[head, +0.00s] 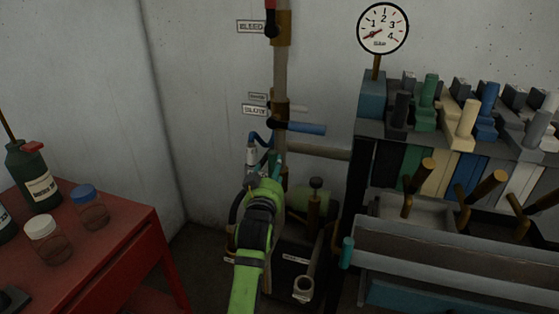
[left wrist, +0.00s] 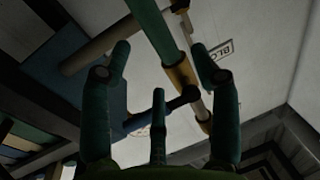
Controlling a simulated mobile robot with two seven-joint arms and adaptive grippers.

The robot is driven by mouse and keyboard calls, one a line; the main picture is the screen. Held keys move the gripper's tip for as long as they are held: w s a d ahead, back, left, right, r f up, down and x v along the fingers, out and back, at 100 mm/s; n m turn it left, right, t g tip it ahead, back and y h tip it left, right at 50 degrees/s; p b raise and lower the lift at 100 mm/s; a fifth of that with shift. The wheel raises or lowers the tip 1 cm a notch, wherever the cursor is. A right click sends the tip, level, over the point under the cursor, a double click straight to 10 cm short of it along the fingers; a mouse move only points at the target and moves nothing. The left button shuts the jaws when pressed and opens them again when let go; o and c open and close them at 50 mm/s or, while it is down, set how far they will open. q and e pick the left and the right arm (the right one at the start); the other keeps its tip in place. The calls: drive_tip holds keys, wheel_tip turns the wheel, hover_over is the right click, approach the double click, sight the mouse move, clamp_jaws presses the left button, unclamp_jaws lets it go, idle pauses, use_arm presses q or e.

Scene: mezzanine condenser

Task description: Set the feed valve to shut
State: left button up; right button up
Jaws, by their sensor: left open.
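No label that I can read says feed, so I cannot tell for certain which valve it is. A vertical pipe (head: 280,75) on the wall carries a blue lever (head: 300,128) pointing right, beside a label reading BLOW (head: 255,110). The blue lever also shows in the left wrist view (left wrist: 135,122). A teal bar (left wrist: 152,28) lies along the pipe there, close to the fingers; it may be a lower valve's lever. My left gripper (head: 272,165) is at the lower pipe and hides that part. Its fingers (left wrist: 160,100) are spread and hold nothing. My right gripper is not in view.
A red-handled valve (head: 271,5) sits above, by a BLEED label (head: 252,27). A gauge (head: 382,28) and a rack of coloured blocks (head: 455,140) stand right. A red table (head: 120,245) with bottles and jars is at left. A horizontal pipe (head: 318,150) runs to the rack.

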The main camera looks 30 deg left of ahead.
sight(274, 162)
use_arm(q)
drive_tip(key=shift+x, duration=3.15)
drive_tip(key=shift+c, duration=0.4)
clamp_jaws()
